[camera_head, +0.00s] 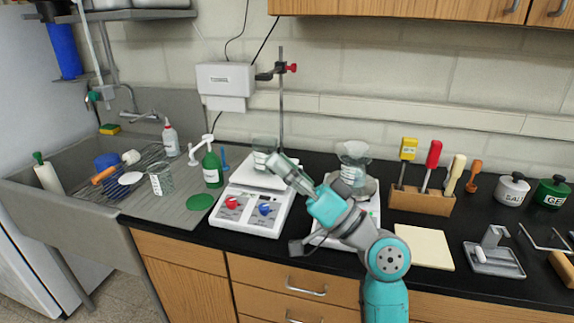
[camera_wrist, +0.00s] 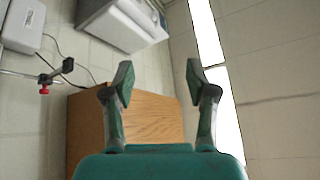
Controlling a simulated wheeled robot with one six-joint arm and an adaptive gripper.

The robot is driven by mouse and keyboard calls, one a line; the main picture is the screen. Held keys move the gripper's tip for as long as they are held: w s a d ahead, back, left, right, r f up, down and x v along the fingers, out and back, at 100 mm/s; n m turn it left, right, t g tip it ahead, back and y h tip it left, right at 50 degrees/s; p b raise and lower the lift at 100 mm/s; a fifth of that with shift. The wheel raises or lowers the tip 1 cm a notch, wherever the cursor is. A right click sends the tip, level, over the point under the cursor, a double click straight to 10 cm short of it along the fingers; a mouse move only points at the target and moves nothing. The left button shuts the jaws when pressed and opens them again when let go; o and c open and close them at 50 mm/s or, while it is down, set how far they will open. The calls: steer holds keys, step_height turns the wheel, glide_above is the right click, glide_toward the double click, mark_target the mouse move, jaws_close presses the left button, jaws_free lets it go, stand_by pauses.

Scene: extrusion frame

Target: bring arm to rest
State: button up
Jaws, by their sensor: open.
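My arm rises from the lower right of the head view, in front of the counter. Its teal and grey links (camera_head: 340,218) lean up and to the left, over the front of the counter by the hot plates. In the wrist view my gripper (camera_wrist: 159,78) has its two fingers spread wide apart, with nothing between them. The wrist view looks upward at the wooden wall cabinet (camera_wrist: 150,118), the wall and the ceiling lights. The fingers are hard to make out in the head view.
A hot plate (camera_head: 252,209) with a beaker (camera_head: 264,152) stands left of my arm. Another device with a glass vessel (camera_head: 354,158) stands partly hidden behind my arm. A tool block (camera_head: 421,201) and a cream pad (camera_head: 424,246) lie to the right. The sink (camera_head: 75,215) is far left.

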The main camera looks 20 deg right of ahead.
steer(key=s+d+f+m+h, duration=0.1)
steer(key=s+f+m+h, duration=0.3)
steer(key=f, duration=0.6)
steer(key=s+d+f+m+t+h, duration=0.15)
steer(key=s+f+h, duration=0.3)
steer(key=f, duration=0.65)
steer(key=s+d+f+m+h, duration=0.15)
steer(key=s+f+h, duration=0.35)
steer(key=f, duration=0.5)
steer(key=s+d+f+g+h, duration=0.1)
steer(key=s+f+h, duration=0.1)
steer(key=s+f, duration=0.35)
steer(key=s+f+g+h, duration=0.1)
steer(key=s+f+g, duration=0.1)
steer(key=s, duration=0.6)
steer(key=s+n+g, duration=0.1)
steer(key=s+n, duration=0.4)
steer(key=s, duration=1)
steer(key=shift+s+r, duration=0.35)
steer(key=shift+r, duration=0.05)
steer(key=shift+w+a, duration=0.1)
steer(key=shift+c, duration=0.2)
